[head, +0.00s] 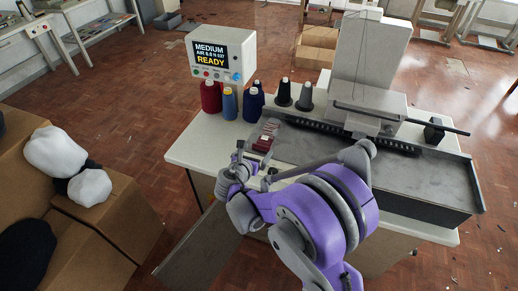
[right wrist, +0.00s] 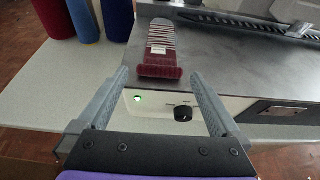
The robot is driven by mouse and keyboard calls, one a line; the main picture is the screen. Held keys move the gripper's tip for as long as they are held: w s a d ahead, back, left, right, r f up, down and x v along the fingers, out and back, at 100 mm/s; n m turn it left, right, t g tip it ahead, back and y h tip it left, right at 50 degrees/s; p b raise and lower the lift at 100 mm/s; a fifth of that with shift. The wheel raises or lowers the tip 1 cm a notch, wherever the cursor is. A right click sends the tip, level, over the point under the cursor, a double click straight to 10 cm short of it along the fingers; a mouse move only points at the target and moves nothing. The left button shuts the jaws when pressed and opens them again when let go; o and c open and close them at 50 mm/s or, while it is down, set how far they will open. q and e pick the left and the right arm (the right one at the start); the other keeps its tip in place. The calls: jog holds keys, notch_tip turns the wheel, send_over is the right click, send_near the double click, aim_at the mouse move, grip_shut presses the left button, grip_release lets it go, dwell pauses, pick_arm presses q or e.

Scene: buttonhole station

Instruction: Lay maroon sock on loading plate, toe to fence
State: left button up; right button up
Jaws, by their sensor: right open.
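The maroon sock (head: 265,137) lies at the left end of the grey metal plate (head: 310,150) on the machine table. In the right wrist view the sock (right wrist: 160,62) shows a solid maroon end nearest me, a small pale label, and a striped pale-and-maroon part reaching away. My right gripper (right wrist: 160,76) is open and empty, with its fingers on either side of the sock's near end, apart from it. In the head view my right gripper (head: 257,170) is partly hidden by its own wrist, just in front of the sock. My left gripper is not in view.
Thread cones (head: 230,102) and a display box reading READY (head: 220,55) stand behind and left of the plate. A dark ribbed rail (head: 330,130) runs along the plate's back, below the machine head (head: 365,75).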

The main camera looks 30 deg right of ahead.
jog(key=v, duration=0.9)
jog(key=s+a+f+m+g+y, duration=0.1)
jog(key=s+a+m+y, duration=0.2)
jog(key=s+m, duration=0.7)
jog(key=s+a+f+m+g+y, duration=0.2)
jog(key=s+m+y, duration=0.5)
jog(key=s+m, duration=0.4)
jog(key=shift+a+m, duration=0.8)
jog(key=shift+m, duration=1.8)
jog(key=shift+s+f, duration=0.1)
jog(key=shift+c, duration=0.2)
